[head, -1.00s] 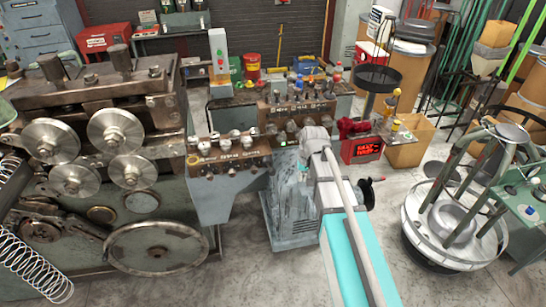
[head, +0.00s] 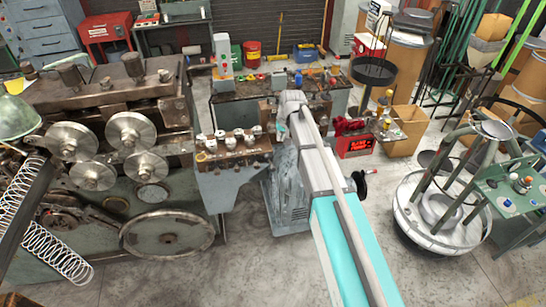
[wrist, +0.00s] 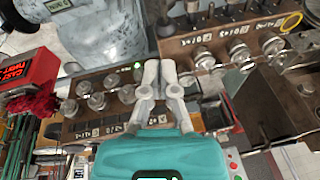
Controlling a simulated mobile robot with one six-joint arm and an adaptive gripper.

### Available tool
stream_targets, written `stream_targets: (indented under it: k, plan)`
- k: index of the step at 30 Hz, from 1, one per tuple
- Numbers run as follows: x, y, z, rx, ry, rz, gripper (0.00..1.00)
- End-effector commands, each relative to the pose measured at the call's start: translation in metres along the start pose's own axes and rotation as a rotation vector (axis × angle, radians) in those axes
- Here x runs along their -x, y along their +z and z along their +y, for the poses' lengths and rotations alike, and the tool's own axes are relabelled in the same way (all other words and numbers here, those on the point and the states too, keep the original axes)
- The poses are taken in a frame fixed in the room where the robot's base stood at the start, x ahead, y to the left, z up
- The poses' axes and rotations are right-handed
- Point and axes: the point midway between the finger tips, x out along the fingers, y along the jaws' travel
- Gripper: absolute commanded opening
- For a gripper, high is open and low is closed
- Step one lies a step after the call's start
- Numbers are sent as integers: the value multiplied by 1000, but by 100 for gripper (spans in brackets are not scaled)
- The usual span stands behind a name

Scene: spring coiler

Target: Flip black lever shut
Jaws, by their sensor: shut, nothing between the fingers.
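I cannot pick out a black lever with certainty in either view. A small black hand wheel or crank with a red knob (head: 360,182) shows just right of my arm in the head view. My gripper (wrist: 160,66) has a turquoise body and grey fingers in the wrist view. Its fingers are together with nothing between them. It is over or near a brown panel with several round knobs (wrist: 98,100); the gap is unclear. In the head view my forearm hides the gripper and part of the bench behind it.
The large grey coiler (head: 168,235) with metal rollers fills the left. A knob panel (head: 235,148) juts from its right side. A red box (head: 355,146) sits right of my arm. A round wire stand (head: 440,215) is at the right. Concrete floor lies open in front.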

Motion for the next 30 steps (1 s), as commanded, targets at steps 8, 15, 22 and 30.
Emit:
stream_targets:
  k: [8,15,22,30]
  plan:
    - [4,-7,-6,4,-5,4,0]
    - [4,-6,-7,5,-5,3,0]
    - [0,-6,-7,6,-5,3,0]
    - [-16,-6,-8,7,-5,3,0]
